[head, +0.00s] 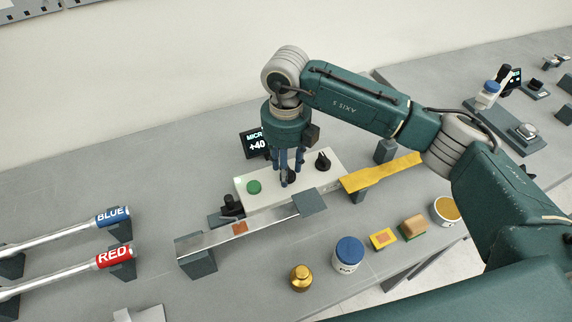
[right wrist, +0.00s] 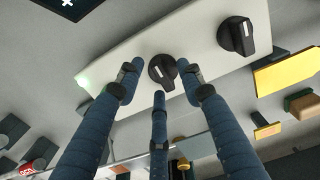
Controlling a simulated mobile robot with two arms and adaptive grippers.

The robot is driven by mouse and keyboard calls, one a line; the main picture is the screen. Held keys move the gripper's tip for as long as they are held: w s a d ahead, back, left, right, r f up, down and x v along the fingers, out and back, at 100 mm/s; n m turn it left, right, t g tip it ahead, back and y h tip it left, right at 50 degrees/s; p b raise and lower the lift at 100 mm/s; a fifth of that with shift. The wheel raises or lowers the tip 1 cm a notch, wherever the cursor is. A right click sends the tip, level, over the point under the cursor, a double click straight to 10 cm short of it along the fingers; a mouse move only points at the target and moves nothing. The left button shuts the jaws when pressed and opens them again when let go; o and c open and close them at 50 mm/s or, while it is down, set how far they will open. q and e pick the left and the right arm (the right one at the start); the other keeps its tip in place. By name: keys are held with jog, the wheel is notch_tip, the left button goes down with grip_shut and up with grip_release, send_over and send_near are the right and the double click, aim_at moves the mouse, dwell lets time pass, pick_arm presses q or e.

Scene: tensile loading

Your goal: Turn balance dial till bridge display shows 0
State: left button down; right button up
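The bridge box (head: 262,199) is a white panel with a green button (head: 254,187) and two black dials. The nearer dial (head: 291,177) is mostly behind my right gripper (head: 288,181); the other dial (head: 323,160) stands clear to its right. The display (head: 254,145) behind the box reads "+40", its right part hidden by my gripper. In the right wrist view, three fingers stand spread around the nearer dial (right wrist: 162,71), which has a white mark. A gap shows between the left finger and the dial; contact of the others cannot be told. My left gripper is out of view.
A metal beam (head: 265,222) lies in front of the box, and a yellow bar (head: 382,172) is to its right. A brass weight (head: 301,278) and a blue-lidded jar (head: 348,254) stand near the front edge. Rods labelled BLUE (head: 113,216) and RED (head: 115,257) lie at left.

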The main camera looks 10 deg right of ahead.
jog(key=shift+c, duration=0.5)
grip_shut()
jog(key=n+b, duration=0.1)
jog(key=b, duration=0.1)
jog(key=n+b, duration=0.2)
jog(key=shift+f+b, duration=0.3)
jog(key=shift+b, duration=0.1)
jog(key=shift+r+n+b, duration=0.25)
jog(key=shift+n+b, duration=0.05)
jog(key=shift+n, duration=0.2)
jog(key=shift+o, duration=0.5)
grip_release()
jog(key=shift+s, duration=0.1)
